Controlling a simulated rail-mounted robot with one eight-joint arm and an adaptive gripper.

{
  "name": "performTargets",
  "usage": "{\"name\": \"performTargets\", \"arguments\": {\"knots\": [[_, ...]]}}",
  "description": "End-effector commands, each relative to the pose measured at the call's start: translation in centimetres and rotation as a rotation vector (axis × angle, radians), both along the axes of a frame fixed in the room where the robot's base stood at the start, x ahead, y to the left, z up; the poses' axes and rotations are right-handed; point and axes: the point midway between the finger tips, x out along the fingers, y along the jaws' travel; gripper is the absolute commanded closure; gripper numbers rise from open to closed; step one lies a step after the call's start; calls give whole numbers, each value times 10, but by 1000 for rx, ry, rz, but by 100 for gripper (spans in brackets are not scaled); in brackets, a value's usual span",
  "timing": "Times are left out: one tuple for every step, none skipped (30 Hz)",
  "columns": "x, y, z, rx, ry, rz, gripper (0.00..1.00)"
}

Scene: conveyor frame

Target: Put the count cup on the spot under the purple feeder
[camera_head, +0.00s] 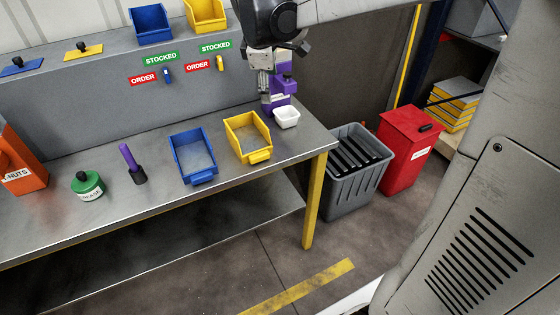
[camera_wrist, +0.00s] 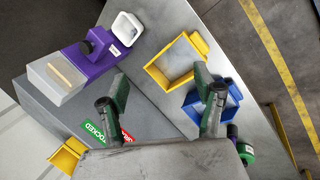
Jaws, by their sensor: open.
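The count cup (camera_head: 287,118) is a small white square cup, upright on the bench at the foot of the purple feeder (camera_head: 281,88). In the wrist view, the cup (camera_wrist: 127,28) stands beside the front end of the purple feeder (camera_wrist: 88,58), which has a dark knob and a clear hopper. I see no bare spot marking; the cup may cover it. My gripper (camera_wrist: 163,98) is open, its two green-padded fingers apart with nothing held between them. In the head view, my gripper (camera_head: 265,84) is just left of the feeder, partly overlapping it.
A yellow bin (camera_head: 262,154) and a blue bin (camera_head: 181,175) stand on the bench left of the cup. A raised grey ledge (camera_head: 90,105) backs the bench.

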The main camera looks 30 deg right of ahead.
Motion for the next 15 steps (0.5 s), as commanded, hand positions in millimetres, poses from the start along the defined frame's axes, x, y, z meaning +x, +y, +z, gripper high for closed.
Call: {"name": "performTargets", "arguments": {"knots": [[-17, 6, 5, 24, -27, -35, 35], [-25, 10, 7, 41, -43, -60, 35], [-36, 14, 9, 64, -65, -93, 35], [-45, 17, 11, 81, -81, -118, 35], [-53, 20, 12, 98, -97, -142, 35], [-64, 25, 13, 122, -118, -175, 35], [-73, 28, 14, 141, -133, -200, 35], [-81, 31, 14, 159, -148, -225, 35], [-92, 35, 14, 184, -167, -257, 35], [-101, 38, 14, 203, -181, -282, 35], [-109, 41, 14, 222, -195, -307, 35], [-120, 44, 13, 249, -214, -340, 35], [-128, 47, 12, 269, -227, -365, 35], [-136, 50, 11, 289, -240, -390, 35], [-147, 54, 9, 317, -257, -423, 35]]}}
